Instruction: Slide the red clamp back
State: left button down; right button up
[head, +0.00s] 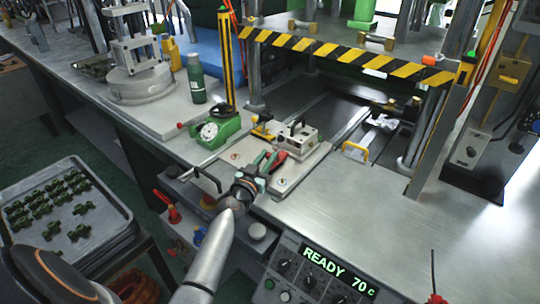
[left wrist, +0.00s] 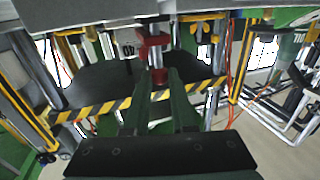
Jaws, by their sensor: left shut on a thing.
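The red clamp (head: 279,159) sits at the front of the small metal mould block (head: 298,138) on the pale plate in the head view. My left gripper (head: 268,160) reaches it from the front, with its greenish fingers shut on it. In the left wrist view the clamp (left wrist: 153,45) shows as a red piece beyond and between the fingertips (left wrist: 159,76). The fingers hide part of the clamp. My right gripper is not in view.
A yellow-black striped press bar (head: 345,54) spans behind. The control panel reads "READY 70 c" (head: 338,270). A tray (head: 112,215) of green parts is at the left.

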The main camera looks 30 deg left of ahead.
pick_arm(q)
jog(key=shift+s+a, duration=0.1)
jog(key=shift+s, duration=0.75)
jog(key=shift+f, duration=0.15)
jog(key=c, duration=1.2)
grip_release()
jog(key=o, duration=0.3)
jog(key=shift+s, duration=0.15)
jog(key=shift+o, duration=0.8)
jog(key=s+d, duration=0.2)
jog(key=s, duration=1)
jog(key=shift+d+b, duration=0.15)
jog(key=shift+b, duration=0.2)
